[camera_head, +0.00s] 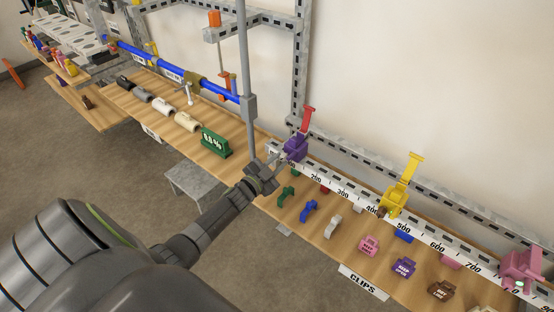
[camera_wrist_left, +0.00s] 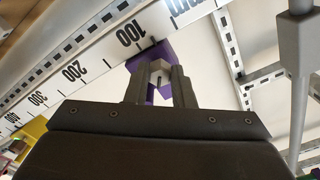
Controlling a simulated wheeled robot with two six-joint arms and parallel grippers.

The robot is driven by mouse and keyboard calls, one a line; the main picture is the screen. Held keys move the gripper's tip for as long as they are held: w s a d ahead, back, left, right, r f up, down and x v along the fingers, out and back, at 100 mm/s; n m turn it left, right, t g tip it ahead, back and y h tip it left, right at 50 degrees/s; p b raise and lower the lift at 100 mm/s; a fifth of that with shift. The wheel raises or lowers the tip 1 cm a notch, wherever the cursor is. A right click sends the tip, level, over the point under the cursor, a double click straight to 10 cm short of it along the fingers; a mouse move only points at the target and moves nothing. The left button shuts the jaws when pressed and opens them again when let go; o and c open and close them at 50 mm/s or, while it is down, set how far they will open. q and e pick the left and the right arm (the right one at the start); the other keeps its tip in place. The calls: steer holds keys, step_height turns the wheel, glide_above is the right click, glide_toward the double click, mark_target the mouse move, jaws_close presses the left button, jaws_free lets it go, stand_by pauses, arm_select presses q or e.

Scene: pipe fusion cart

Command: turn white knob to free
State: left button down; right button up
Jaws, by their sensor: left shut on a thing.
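A purple clamp (camera_head: 296,148) with a raised red lever (camera_head: 307,118) sits on the ruler rail (camera_head: 340,183), near its left end. My left gripper (camera_head: 279,163) reaches up to the clamp's front. In the left wrist view, the purple clamp (camera_wrist_left: 152,56) lies just beyond the fingertips. There my left gripper (camera_wrist_left: 158,82) is shut on a small pale faceted knob (camera_wrist_left: 158,67), which seems to be the white knob on the purple clamp. The fingers hide the knob's sides. Its marking, if any, cannot be read. My right gripper is not in view.
A grey vertical post (camera_head: 246,80) stands close to my left gripper. A yellow clamp (camera_head: 396,198) and a pink clamp (camera_head: 521,268) sit farther right along the rail. Several coloured clips lie on the wooden shelf (camera_head: 340,255) below. A green sign (camera_head: 215,143) stands to the left.

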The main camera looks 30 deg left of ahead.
arm_select(q)
steer(key=n+p, duration=0.1)
steer(key=n, duration=0.3)
steer(key=shift+f+n+p, duration=0.1)
steer(key=shift+n+p, duration=0.35)
steer(key=shift+n, duration=0.45)
steer(key=shift+d, duration=0.1)
steer(key=c, duration=1.5)
jaws_free()
steer(key=shift+s, duration=0.15)
steer(key=s+b, duration=0.1)
steer(key=s, duration=0.4)
steer(key=s+a+b, duration=0.1)
steer(key=s, duration=0.5)
steer(key=s+b, duration=0.1)
steer(key=s, duration=0.5)
steer(key=shift+a, duration=0.2)
